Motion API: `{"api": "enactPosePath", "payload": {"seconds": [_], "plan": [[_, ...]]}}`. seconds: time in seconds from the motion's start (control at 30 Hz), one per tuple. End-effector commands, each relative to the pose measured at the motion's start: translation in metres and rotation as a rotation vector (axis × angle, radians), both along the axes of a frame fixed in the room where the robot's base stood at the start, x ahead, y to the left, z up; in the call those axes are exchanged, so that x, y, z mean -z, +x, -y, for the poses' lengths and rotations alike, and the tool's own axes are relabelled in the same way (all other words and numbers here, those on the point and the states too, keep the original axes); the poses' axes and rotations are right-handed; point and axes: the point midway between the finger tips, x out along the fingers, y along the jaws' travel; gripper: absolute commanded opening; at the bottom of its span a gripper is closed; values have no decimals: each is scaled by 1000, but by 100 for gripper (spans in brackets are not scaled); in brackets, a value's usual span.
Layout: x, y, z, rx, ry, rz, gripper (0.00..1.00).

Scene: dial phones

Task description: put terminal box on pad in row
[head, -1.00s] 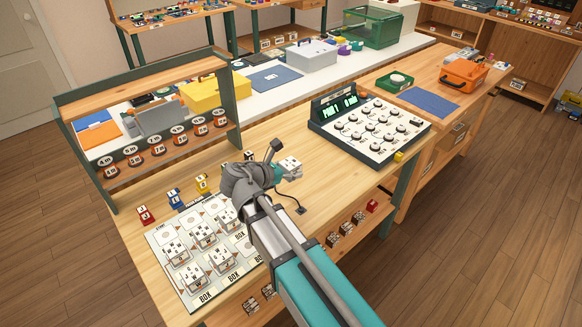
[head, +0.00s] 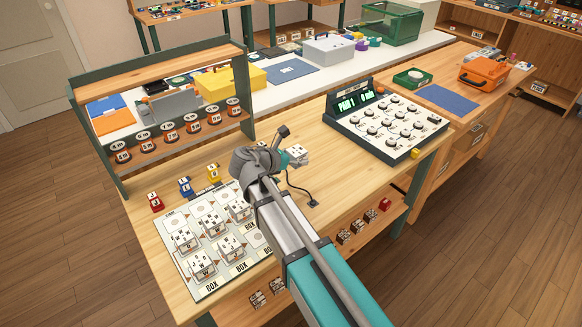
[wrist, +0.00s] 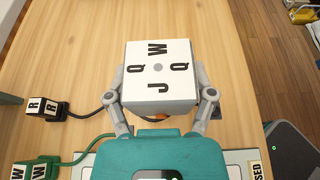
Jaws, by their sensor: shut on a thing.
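A white terminal box (wrist: 158,75) with letters Q, W, Q and J around a grey dot on its top fills the middle of the wrist view. My gripper (wrist: 161,102) is shut on it, one finger on each side. In the head view my gripper (head: 291,158) holds the same box (head: 298,150) above the wooden bench, right of and behind the white board (head: 196,286). The board carries rows of pads, several with white lettered boxes such as the front one (head: 201,264). My arm hides part of the board.
A dial panel (head: 385,118) with a lit display stands at the bench's back right. A dark cable (head: 300,189) lies near my gripper. A dark plug (wrist: 42,107) marked R and a green W plug (wrist: 36,169) lie left. Rack (head: 124,166) stands behind the board.

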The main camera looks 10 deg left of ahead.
Motion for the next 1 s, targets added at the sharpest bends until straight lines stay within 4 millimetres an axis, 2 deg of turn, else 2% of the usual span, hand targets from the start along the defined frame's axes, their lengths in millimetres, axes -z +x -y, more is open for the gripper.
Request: {"api": "enactPosePath", "payload": {"seconds": [0.03,0.23,0.63,1.0], "plan": [[9,12,-7,0,0,0,21],[25,41,-22,-1,0,0,21],[62,66,-34,0,0,0,21],[67,72,-36,-1,0,0,21]]}}
